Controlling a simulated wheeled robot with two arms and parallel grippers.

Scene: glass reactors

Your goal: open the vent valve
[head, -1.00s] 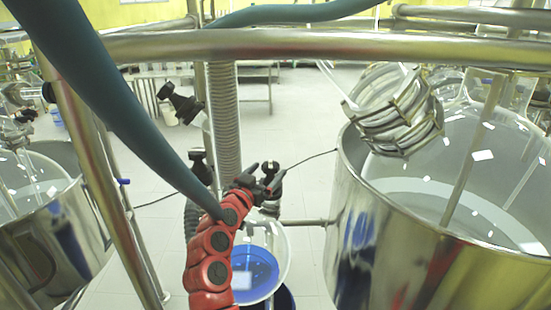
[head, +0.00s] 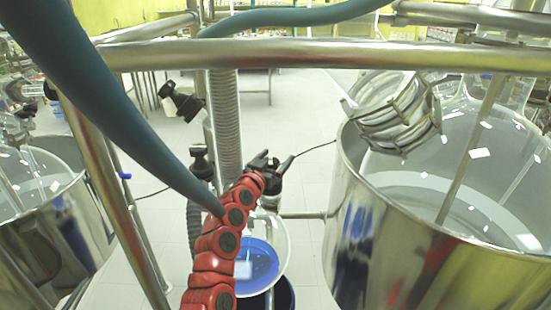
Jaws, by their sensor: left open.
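My left gripper (head: 274,160) is at the end of a red arm that reaches up from the bottom of the head view. Its two dark fingers are spread open and empty. A black-topped valve (head: 271,188) stands just beyond and below the fingers, above a round glass vessel, and the gripper partly hides it. I cannot tell whether they touch. Two other black valve handles show to the left, one upper (head: 180,101) and one lower (head: 201,161). No label shows which is the vent valve. My right gripper is not in view.
A large steel vessel (head: 400,255) with glass inside stands right, and another (head: 60,235) stands left. A steel rail (head: 320,54) crosses the top. A teal hose (head: 120,130) runs diagonally on the left. A glass flask with blue liquid (head: 258,268) is below the gripper.

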